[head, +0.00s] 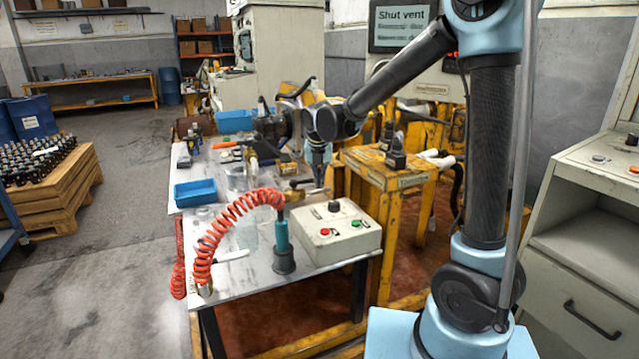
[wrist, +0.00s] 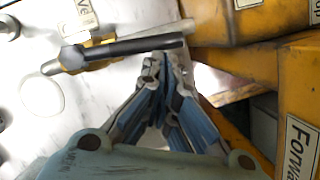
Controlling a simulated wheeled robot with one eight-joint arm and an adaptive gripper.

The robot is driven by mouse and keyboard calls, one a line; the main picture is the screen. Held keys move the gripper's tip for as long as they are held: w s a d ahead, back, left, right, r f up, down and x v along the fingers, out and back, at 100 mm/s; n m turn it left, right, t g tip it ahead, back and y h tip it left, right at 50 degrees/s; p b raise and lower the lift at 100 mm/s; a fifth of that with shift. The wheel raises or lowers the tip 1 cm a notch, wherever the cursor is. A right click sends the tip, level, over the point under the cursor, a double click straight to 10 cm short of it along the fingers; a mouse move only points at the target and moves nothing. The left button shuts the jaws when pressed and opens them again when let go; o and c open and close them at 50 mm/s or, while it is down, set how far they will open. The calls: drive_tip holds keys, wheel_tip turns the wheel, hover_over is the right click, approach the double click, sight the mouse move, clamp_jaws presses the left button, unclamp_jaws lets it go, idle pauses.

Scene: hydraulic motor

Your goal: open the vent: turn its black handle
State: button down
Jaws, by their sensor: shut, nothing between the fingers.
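In the head view my gripper (head: 318,184) points down over the right edge of the metal table, close by the brass valve (head: 291,196). The handle is small there.
A control box (head: 335,235) with red and green buttons and a red coiled hose (head: 225,222) stand nearer on the table (head: 235,275). A blue tray (head: 195,192) lies at left. Yellow machine frames (head: 390,178) stand close at right. A screen (head: 402,25) reads "Shut vent".

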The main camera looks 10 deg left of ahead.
drive_tip(key=shift+w+a, duration=0.1)
drive_tip(key=shift+w, duration=0.45)
drive_tip(key=shift+r, duration=0.1)
drive_tip(key=d+v, duration=0.1)
drive_tip(key=v, duration=0.8)
drive_tip(key=shift+w+d+r, duration=0.15)
drive_tip(key=shift+d+r, duration=0.05)
drive_tip(key=shift+r, duration=0.15)
